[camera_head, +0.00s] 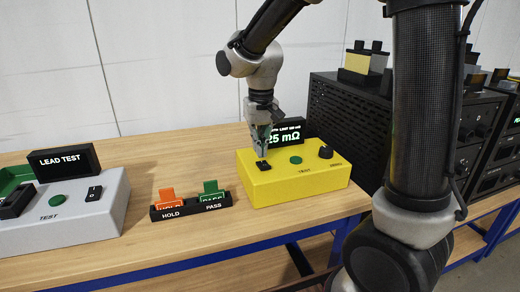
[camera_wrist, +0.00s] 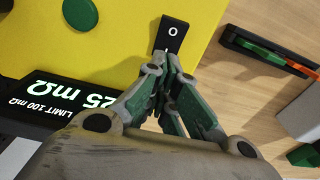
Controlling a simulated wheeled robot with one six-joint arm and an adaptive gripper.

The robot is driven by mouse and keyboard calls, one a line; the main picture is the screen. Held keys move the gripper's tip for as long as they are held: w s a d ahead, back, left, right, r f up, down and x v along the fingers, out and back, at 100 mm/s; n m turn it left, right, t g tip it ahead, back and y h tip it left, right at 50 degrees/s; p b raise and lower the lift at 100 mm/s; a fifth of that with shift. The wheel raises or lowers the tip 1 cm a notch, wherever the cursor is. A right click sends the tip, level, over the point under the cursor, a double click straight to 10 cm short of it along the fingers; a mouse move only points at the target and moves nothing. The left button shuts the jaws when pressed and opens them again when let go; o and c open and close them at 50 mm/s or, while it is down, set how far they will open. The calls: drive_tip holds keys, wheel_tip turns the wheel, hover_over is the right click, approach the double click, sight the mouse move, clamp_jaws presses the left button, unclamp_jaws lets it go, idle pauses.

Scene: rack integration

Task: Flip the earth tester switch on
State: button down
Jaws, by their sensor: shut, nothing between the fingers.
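The earth tester is a yellow box (camera_head: 308,182) on the wooden table, with a green button (camera_head: 296,160), a black knob (camera_head: 326,152) and a black rocker switch (camera_head: 263,166) on top. Its display (camera_head: 283,133) is lit and reads "25 mΩ", partly hidden by my arm. My gripper (camera_head: 264,155) points down, shut and empty, right over the switch. In the wrist view, my fingertips (camera_wrist: 168,62) are together at the near end of the switch (camera_wrist: 172,35), whose "O" mark shows. I cannot tell whether they touch it.
A grey lead tester (camera_head: 95,205) stands at the left. A black holder (camera_head: 190,207) with orange HOLD and green PASS tags sits between the two testers. A black rack (camera_head: 345,115) stands behind at the right.

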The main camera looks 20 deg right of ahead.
wheel_tip(320, 180, up, 14)
drive_tip(key=w, duration=0.2)
idle(0.5)
idle(0.4)
drive_tip(key=s+d+f+t, duration=0.1)
drive_tip(key=s+d+f, duration=0.1)
drive_tip(key=s+d, duration=0.5)
drive_tip(key=s+d+f+t, duration=0.2)
drive_tip(key=s+d, duration=0.5)
drive_tip(key=s, duration=0.9)
drive_tip(key=shift+d+f+t, duration=0.15)
drive_tip(key=shift+f+t, duration=0.15)
drive_tip(key=shift+f, duration=0.55)
